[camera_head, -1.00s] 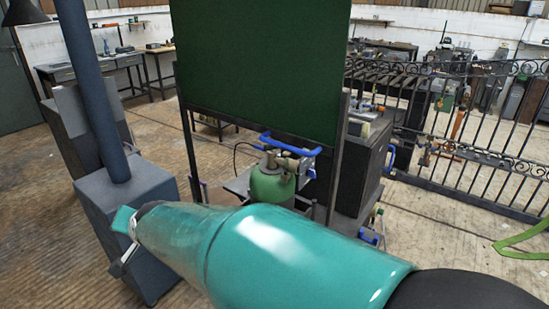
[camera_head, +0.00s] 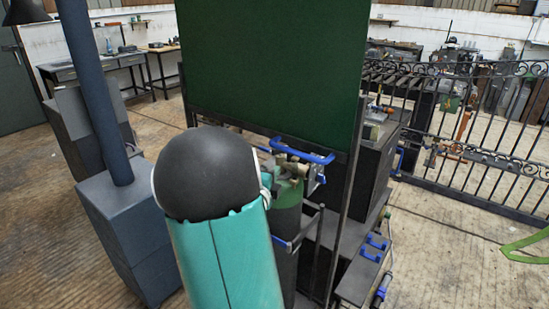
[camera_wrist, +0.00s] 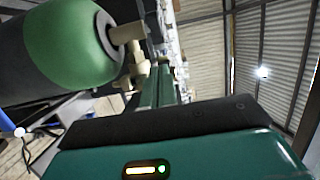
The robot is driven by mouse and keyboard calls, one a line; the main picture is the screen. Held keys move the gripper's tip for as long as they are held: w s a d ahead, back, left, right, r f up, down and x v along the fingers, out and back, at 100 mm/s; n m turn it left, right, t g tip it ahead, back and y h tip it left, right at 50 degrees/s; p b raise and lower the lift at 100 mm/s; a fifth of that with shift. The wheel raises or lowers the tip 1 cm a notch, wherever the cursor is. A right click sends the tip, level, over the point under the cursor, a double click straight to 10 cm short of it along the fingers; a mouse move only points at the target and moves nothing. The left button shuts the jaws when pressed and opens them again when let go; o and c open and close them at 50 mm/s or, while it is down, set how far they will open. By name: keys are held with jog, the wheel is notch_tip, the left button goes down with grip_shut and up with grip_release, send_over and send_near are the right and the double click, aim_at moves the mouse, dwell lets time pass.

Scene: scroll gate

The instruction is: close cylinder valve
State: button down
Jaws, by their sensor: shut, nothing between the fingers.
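The gas cylinder (camera_head: 290,194) has a green shoulder and a dark body. It stands beside the big dark green panel in the head view, partly hidden behind my arm. In the wrist view the cylinder (camera_wrist: 70,42) fills the upper left, lying sideways in the picture. Its pale brass valve (camera_wrist: 128,38) sticks out from the neck, with a fitting pointing down. My gripper (camera_wrist: 163,68) is shut and empty. Its fingertips are close beside the valve fitting; I cannot tell whether they touch. In the head view my arm hides most of the gripper.
The dark green panel (camera_head: 275,65) rises behind the cylinder. Blue handles (camera_head: 305,150) are close around the valve. A blue-grey box with a post (camera_head: 125,220) stands at the left. A black iron gate (camera_head: 485,135) stands at the right, with open floor before it.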

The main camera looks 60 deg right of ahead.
send_near(279, 152)
jog(key=s+d, duration=0.3)
jog(key=w+d, duration=0.2)
jog(key=shift+w+d+r, duration=0.15)
jog(key=shift+w+d, duration=0.05)
jog(key=shift+w, duration=0.1)
jog(key=shift+w+d, duration=0.3)
jog(key=shift+w, duration=0.05)
jog(key=shift+w, duration=0.2)
